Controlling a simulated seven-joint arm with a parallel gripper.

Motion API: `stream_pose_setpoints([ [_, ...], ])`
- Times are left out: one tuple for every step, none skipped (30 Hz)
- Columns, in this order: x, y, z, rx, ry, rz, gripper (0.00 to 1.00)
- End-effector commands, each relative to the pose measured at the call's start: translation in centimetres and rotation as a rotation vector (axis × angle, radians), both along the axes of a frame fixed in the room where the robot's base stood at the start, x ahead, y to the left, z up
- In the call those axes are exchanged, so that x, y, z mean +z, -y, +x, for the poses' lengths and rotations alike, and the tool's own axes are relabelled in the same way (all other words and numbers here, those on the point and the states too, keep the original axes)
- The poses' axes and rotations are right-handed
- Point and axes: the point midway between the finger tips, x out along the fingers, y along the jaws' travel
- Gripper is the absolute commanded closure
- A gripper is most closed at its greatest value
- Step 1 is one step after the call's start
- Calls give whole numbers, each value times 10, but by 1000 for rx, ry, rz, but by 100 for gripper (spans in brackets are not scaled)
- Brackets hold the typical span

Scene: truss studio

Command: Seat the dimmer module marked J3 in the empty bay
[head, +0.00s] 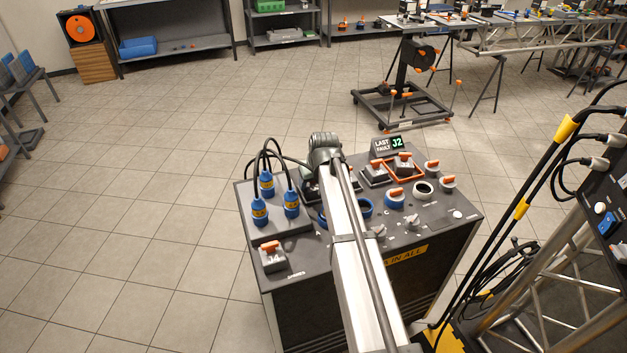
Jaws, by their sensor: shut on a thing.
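My arm reaches up from the bottom over the console, and its wrist (326,150) is above the console's back left part. My gripper is below the wrist, mostly hidden behind the arm; its fingertips and what they hold cannot be made out. A grey module with an orange handle, marked J4 (272,257), sits at the console's front left corner. More orange-handled modules (404,162) stand at the back, near an orange outline (420,178). No J3 mark is legible. I cannot pick out the empty bay; the arm covers part of the panel.
Blue cable plugs (291,202) stand upright on the console's left, their cables looping behind my wrist. A display (388,144) reads LAST FAULT J2. Yellow-marked cables (521,208) and a truss stand at right.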

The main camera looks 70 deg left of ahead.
Motion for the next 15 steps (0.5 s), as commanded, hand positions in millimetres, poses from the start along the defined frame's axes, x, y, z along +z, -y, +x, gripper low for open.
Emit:
stream_pose_setpoints([
  [0, 0, 0, 0, 0, 1, 78],
  [-1, 0, 0, 0, 0, 1, 78],
  [-1, 0, 0, 0, 0, 1, 78],
  [-1, 0, 0, 0, 0, 1, 78],
  [-1, 0, 0, 0, 0, 1, 78],
  [-2, 0, 0, 0, 0, 1, 78],
  [-2, 0, 0, 0, 0, 1, 78],
  [-2, 0, 0, 0, 0, 1, 78],
  [-1, 0, 0, 0, 0, 1, 78],
  [-1, 0, 0, 0, 0, 1, 78],
  [-1, 0, 0, 0, 0, 1, 78],
  [-1, 0, 0, 0, 0, 1, 35],
  [-2, 0, 0, 0, 0, 1, 32],
  [-2, 0, 0, 0, 0, 1, 29],
  [-2, 0, 0, 0, 0, 1, 25],
])
